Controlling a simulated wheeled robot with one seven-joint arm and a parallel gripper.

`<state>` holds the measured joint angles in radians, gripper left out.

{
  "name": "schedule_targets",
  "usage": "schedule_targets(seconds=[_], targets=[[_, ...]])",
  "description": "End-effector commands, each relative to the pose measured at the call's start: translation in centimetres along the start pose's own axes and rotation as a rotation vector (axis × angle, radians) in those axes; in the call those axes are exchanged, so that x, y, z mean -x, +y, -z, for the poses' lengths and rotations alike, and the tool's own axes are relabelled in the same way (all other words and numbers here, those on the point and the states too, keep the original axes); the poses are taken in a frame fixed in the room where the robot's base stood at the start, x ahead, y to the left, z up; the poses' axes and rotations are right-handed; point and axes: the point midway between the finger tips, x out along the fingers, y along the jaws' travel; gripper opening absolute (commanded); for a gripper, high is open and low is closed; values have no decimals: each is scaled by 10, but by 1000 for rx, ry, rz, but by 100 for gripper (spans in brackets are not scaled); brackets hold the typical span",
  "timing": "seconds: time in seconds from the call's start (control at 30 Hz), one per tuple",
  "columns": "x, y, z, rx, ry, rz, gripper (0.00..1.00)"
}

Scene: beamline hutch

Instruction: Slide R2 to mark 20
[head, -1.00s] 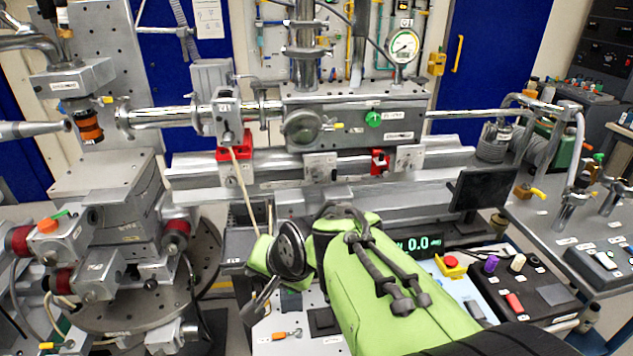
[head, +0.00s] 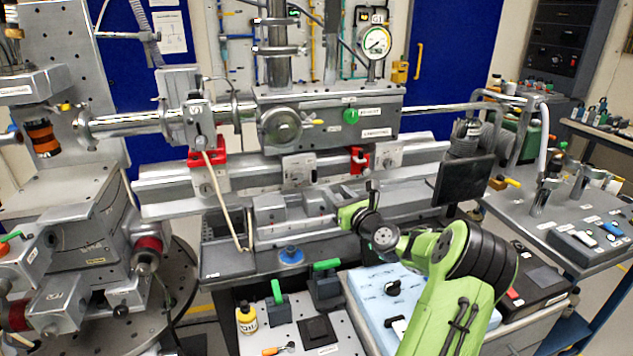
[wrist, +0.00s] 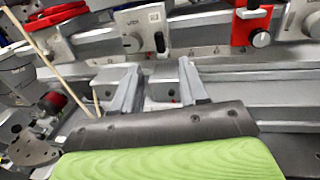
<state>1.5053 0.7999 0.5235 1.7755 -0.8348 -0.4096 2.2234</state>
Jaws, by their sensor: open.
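Small carriages sit on the long grey rail (head: 420,165) across the middle of the head view. They include a light grey carriage with a dark knob (head: 300,167), a red clamp (head: 358,160) and another light grey carriage (head: 388,155). The first carriage (wrist: 133,35) and the red clamp (wrist: 250,25) also show in the wrist view. I cannot read which is R2, and mark 20 is not legible. My gripper (head: 358,208) is below and in front of the rail. In the wrist view its two grey fingers (wrist: 160,86) are apart, with no carriage between them.
A red-based mount (head: 207,157) stands on the rail at left, with a pale rod (head: 228,200) slanting down from it. A dark screen (head: 463,180) stands at the right. Green-handled items (head: 277,300) and a yellow bottle (head: 247,318) stand in front.

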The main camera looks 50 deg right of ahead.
Motion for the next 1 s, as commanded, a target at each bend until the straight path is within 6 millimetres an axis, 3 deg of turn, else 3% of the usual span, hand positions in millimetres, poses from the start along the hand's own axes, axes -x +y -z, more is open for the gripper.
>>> schedule_targets(seconds=[0.2,0.4,0.57,0.8,1.0], targets=[[-57,2,1,3,-2,-4,43],[-94,1,1,3,1,-3,43],[-105,1,1,2,3,-1,43],[-106,1,1,3,3,-2,42],[-105,1,1,3,3,-2,11]])
